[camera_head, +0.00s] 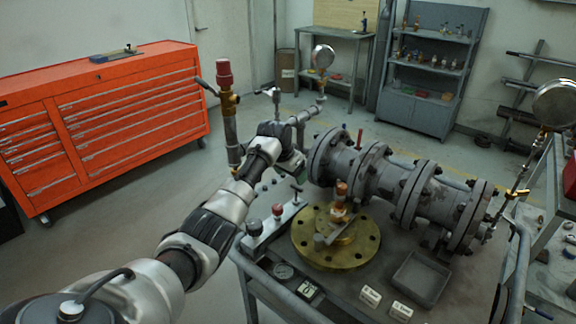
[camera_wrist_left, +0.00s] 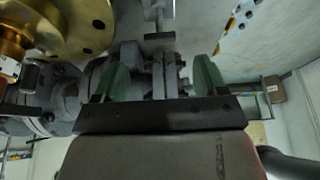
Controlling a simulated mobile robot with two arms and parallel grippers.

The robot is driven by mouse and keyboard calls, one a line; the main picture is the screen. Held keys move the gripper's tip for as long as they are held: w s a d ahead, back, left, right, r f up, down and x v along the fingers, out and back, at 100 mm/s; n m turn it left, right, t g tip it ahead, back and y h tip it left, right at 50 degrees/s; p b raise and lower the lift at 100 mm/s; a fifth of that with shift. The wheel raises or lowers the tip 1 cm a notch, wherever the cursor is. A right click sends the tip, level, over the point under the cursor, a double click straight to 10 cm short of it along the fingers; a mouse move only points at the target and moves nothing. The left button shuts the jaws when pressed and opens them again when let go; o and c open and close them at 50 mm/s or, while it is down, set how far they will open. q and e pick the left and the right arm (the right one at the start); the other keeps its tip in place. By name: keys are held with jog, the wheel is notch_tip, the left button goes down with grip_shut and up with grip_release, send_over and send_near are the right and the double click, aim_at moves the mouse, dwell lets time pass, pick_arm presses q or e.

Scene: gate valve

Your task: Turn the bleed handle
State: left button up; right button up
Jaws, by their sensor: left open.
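My left gripper (camera_head: 292,158) reaches over the near left side of the bench. Its green-padded fingers (camera_wrist_left: 162,76) are spread in the left wrist view, with nothing held between them. A small T-shaped handle (camera_head: 275,94) shows just behind the gripper, by the thin grey pipe (camera_head: 303,116). Another small T-shaped handle (camera_head: 296,188) stands on a metal strip below the gripper; a T-shaped handle (camera_wrist_left: 158,34) also shows at the top of the wrist view. No label shows which is the bleed handle. Pipe fittings show beyond the fingers. My right gripper is out of view.
A large grey flanged pipe (camera_head: 378,173) and a brass flange (camera_head: 352,246) lie to the right of my gripper. A red-capped brass valve (camera_head: 228,98) stands to its left. A round gauge (camera_head: 323,56) rises behind. An orange tool cabinet (camera_head: 105,125) stands farther left.

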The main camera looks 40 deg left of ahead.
pick_arm(q)
jog(key=shift+v, duration=1.6)
